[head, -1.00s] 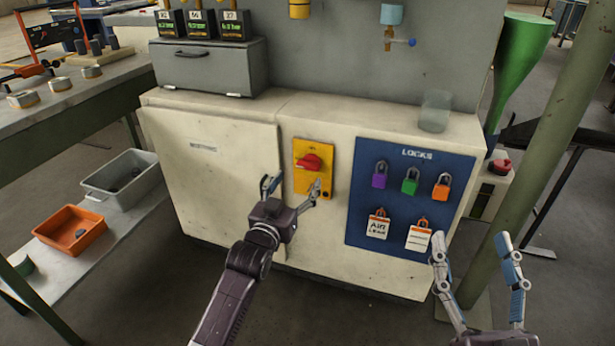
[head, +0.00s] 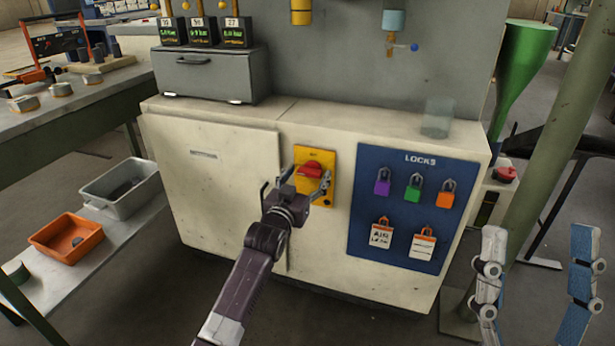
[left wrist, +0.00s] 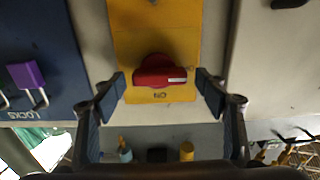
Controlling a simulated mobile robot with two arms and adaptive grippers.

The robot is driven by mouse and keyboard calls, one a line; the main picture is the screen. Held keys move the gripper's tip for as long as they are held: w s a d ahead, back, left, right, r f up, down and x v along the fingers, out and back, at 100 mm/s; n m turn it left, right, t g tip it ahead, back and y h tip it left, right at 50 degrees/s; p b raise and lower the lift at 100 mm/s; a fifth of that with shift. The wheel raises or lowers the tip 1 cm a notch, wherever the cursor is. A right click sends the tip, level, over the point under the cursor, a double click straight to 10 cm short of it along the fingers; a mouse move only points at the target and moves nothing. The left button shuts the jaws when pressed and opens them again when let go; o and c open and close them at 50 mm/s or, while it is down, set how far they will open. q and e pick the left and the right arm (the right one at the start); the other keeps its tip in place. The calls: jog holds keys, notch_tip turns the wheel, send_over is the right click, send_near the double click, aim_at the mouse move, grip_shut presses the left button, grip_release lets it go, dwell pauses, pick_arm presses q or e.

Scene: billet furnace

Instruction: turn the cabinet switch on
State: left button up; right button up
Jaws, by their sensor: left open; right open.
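The cabinet switch is a red rotary knob (head: 310,170) on a yellow plate (head: 301,155) on the cream cabinet's front. In the left wrist view the red knob (left wrist: 160,72) lies between my two fingertips, with space on both sides. Its handle lies crosswise with a white mark at its right end, above a small label in that picture. My left gripper (head: 296,182) is open in front of the plate and hides part of it. Whether it touches the plate I cannot tell. My right gripper (head: 537,245) is open and empty at the lower right.
A blue lock board (head: 361,210) with padlocks and tags is right of the switch. A closed cabinet door (head: 205,190) is left of it. A green post (head: 560,140) stands at right. A bench (head: 100,110) and bins are at left.

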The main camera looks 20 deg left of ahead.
pick_arm(q)
jog(key=c, duration=1.2)
jog(key=shift+o, duration=0.2)
